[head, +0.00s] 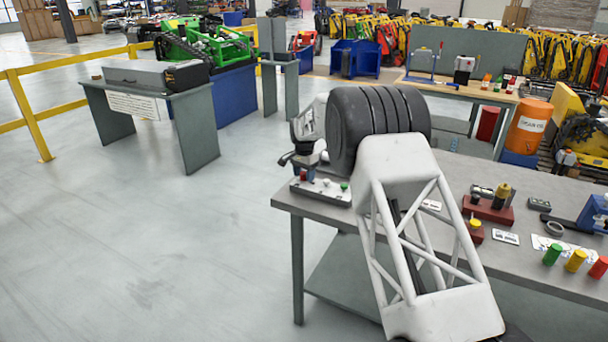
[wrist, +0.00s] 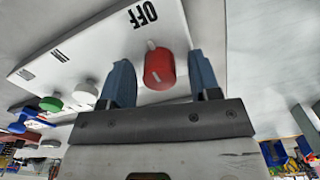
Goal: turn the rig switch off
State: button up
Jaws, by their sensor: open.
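The rig switch is a red knob (wrist: 158,70) on a white panel (wrist: 205,20) in the wrist view. A pale pointer mark shows on the knob, on the side nearest the OFF lettering (wrist: 143,14). In the head view the red knob (head: 303,176) sits at the left end of the switch box (head: 322,191), partly hidden by my gripper. My gripper (wrist: 163,80) is open, with one blue finger on each side of the knob. A gap shows on the right side; whether the left finger touches cannot be told.
A green button (wrist: 50,103) and a white button (wrist: 85,92) stand beside the knob on the same panel. The grey workbench (head: 390,228) holds coloured pegs and small fixtures to the right. Open floor (head: 150,240) lies left of the bench.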

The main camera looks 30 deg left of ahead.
aim_at(304, 173)
jog(key=shift+r, duration=0.15)
jog(key=shift+r, duration=3.8)
